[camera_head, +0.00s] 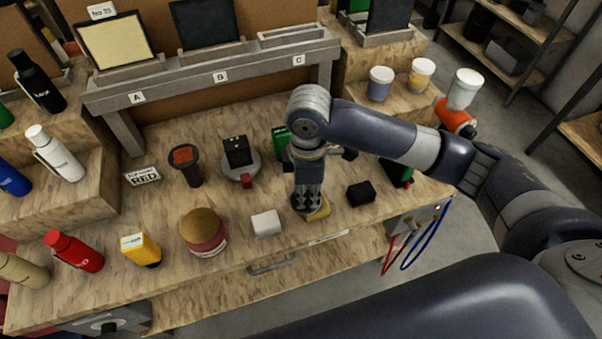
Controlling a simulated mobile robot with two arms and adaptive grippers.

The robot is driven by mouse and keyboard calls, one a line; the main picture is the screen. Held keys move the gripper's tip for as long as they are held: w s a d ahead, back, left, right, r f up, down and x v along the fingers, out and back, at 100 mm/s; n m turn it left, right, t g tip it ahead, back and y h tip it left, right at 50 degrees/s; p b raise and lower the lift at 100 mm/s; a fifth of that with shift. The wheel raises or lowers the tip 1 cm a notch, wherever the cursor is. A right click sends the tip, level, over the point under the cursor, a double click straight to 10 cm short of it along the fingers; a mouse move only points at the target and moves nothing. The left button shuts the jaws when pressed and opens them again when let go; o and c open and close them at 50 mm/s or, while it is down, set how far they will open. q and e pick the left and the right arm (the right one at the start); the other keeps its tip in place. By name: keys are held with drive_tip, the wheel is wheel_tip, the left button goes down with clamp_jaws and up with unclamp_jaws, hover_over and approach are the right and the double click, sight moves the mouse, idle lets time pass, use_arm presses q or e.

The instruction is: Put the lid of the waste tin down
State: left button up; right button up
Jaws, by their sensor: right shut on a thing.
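A round tin (205,234) with a brownish-gold top and a red and pale side stands at the front of the bench, left of centre. It is the likeliest waste tin; I cannot make out a separate lid. My right gripper (309,207) points down at the front middle of the bench, well to the right of this tin. It is shut on a small yellow thing (320,211), which shows at its fingertips and is partly hidden by them. Whether the yellow thing touches the bench is not clear. My left gripper is not in view.
A white block (266,223) lies between the tin and my right gripper, and a black block (360,193) to its right. A yellow container (141,249) stands left of the tin. A grey round stand (242,172) with a black box is behind.

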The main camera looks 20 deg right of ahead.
drive_tip(key=w, duration=0.4)
drive_tip(key=w+d+p, duration=0.1)
drive_tip(key=w, duration=0.2)
drive_tip(key=shift+f, duration=0.25)
drive_tip(key=shift+w+d, duration=0.15)
drive_tip(key=shift+w, duration=0.1)
wheel_tip(320, 180, down, 3)
drive_tip(key=shift+r+p, duration=0.1)
drive_tip(key=shift+p, duration=0.45)
drive_tip(key=shift+f, duration=0.45)
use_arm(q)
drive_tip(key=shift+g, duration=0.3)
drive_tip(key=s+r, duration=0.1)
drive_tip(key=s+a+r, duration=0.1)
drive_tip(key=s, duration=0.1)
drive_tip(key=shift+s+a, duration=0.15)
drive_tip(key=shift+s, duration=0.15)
use_arm(e)
drive_tip(key=o, duration=0.8)
drive_tip(key=shift+f, duration=0.1)
drive_tip(key=shift+o, duration=0.2)
